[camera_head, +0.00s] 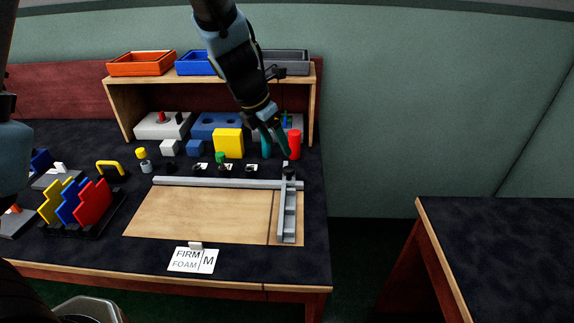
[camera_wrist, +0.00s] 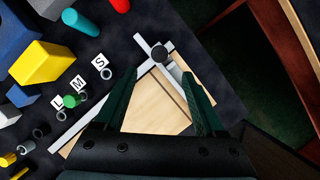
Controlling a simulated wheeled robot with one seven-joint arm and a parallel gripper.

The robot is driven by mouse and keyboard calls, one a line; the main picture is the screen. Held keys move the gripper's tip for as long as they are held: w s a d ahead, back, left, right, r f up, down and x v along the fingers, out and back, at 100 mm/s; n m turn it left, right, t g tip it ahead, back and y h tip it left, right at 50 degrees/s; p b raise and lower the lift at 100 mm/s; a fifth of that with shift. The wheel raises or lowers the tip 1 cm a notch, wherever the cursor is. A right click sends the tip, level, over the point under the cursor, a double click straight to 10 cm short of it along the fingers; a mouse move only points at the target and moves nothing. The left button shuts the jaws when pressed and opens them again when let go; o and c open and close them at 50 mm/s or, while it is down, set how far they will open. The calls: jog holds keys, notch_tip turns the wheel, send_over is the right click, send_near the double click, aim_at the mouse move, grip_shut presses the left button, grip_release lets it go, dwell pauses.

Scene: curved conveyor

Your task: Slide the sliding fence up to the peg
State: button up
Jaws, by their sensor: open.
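The sliding fence (camera_head: 287,215) is a grey bar at the right end of a wooden board (camera_head: 190,212), with a dark round knob (camera_head: 289,173) at its back end. It crosses a long grey rail (camera_head: 210,183) along the board's back edge. In the wrist view the knob (camera_wrist: 160,53) and fence (camera_wrist: 177,75) show beyond my fingers. A short green peg (camera_head: 220,158) stands behind the rail, left of the fence and well apart from it; it also shows by the M card in the wrist view (camera_wrist: 72,101). My gripper (camera_head: 275,145) is open and empty, above and behind the knob.
A red cylinder (camera_head: 294,144) and a yellow block (camera_head: 228,142) stand near my gripper. Several dark rings lie behind the rail by small letter cards. A card (camera_head: 193,260) reading FIRM FOAM M lies in front. A wooden shelf (camera_head: 213,80) holds trays.

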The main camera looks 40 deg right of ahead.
aim_at(289, 169)
jog(key=b+x, duration=0.1)
jog(key=x, duration=0.9)
jog(key=shift+f+b, duration=0.2)
jog(key=shift+b, duration=0.1)
grip_shut()
dwell(1.0)
